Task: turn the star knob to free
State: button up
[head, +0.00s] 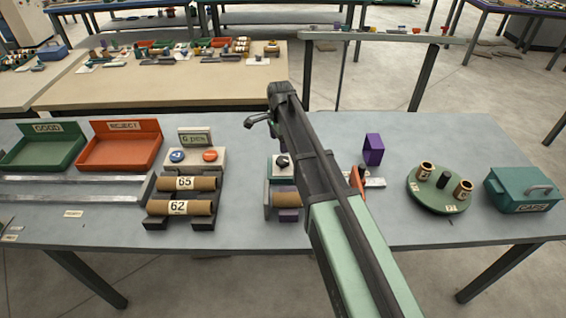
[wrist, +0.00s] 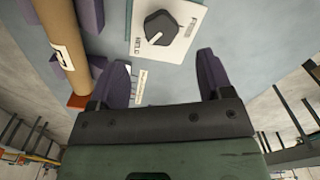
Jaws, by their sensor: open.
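The star knob (wrist: 161,28) is a dark, faceted knob on a white plate (wrist: 181,40). Its white pointer mark is aimed at the HELD label (wrist: 137,45), while the FREE label (wrist: 190,28) is on the other side. In the head view the knob (head: 282,162) shows beside my arm, above a brown tube. My gripper (wrist: 163,62) is open and empty, with its two purple fingers spread wide. The knob lies beyond the gap between the fingertips in the wrist picture, with no visible contact. My arm hides the fingers in the head view.
The brown tube (wrist: 58,38) lies in purple supports left of the plate. In the head view, two tubes marked 65 (head: 205,184) and 62 (head: 205,207) lie left. A purple block (head: 373,148), a green turntable (head: 425,201) and a green case (head: 520,192) are to the right.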

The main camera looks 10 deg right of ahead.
aim_at(281, 160)
notch_tip(281, 160, down, 9)
jog(key=b, duration=0.7)
jog(key=shift+b, duration=0.3)
jog(key=shift+r, duration=0.1)
jog(key=c, duration=0.9)
